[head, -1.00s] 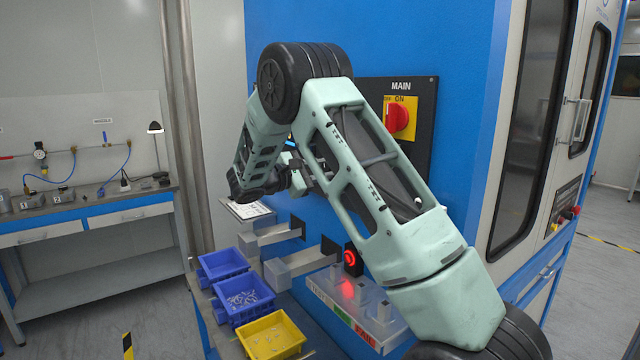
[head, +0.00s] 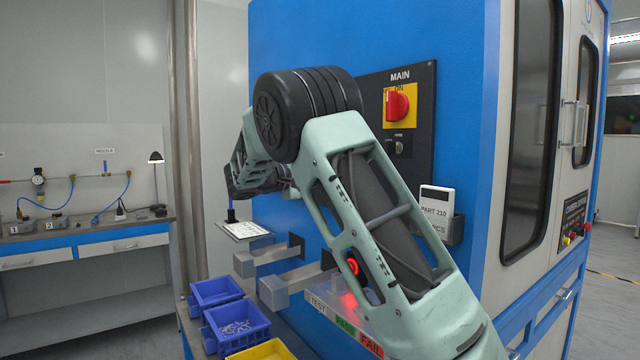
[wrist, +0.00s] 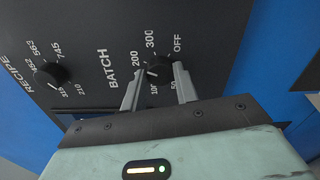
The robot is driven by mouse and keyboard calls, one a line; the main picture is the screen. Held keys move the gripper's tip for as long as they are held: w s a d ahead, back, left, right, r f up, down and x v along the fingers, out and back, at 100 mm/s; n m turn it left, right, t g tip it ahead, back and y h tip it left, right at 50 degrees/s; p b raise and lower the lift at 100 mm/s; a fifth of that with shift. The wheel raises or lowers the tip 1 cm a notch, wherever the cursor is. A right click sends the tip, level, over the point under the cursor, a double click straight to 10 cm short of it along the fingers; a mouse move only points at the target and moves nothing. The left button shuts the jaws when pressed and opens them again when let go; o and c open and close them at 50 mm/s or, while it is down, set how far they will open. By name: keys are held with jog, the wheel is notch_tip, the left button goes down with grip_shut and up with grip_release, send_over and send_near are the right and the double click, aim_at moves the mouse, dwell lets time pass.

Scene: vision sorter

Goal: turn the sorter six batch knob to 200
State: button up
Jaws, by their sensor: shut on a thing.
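The batch knob (wrist: 158,69) is a small black dial on the dark panel in the wrist view. Labels OFF, 50, 100, 200 and 300 ring it, and the word BATCH stands to its left. My gripper (wrist: 158,82) has one finger on each side of the knob and is shut on it. A small pale mark shows on the knob's left side, toward 100 and 200, but I cannot tell its exact setting. In the head view my arm hides the knob and the fingers.
The recipe knob (wrist: 50,74) sits left of the batch knob. In the head view a red MAIN switch (head: 397,105) and a PART 210 card (head: 434,203) are right of my arm. Blue bins (head: 237,325) and a yellow bin (head: 262,350) stand low at the front.

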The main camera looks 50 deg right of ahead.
dwell(0.4)
jog(key=o, duration=1)
jog(key=shift+c, duration=0.2)
jog(key=b+v, duration=0.2)
jog(key=v, duration=1.5)
jog(key=shift+w+a, duration=0.15)
jog(key=shift+a, duration=0.05)
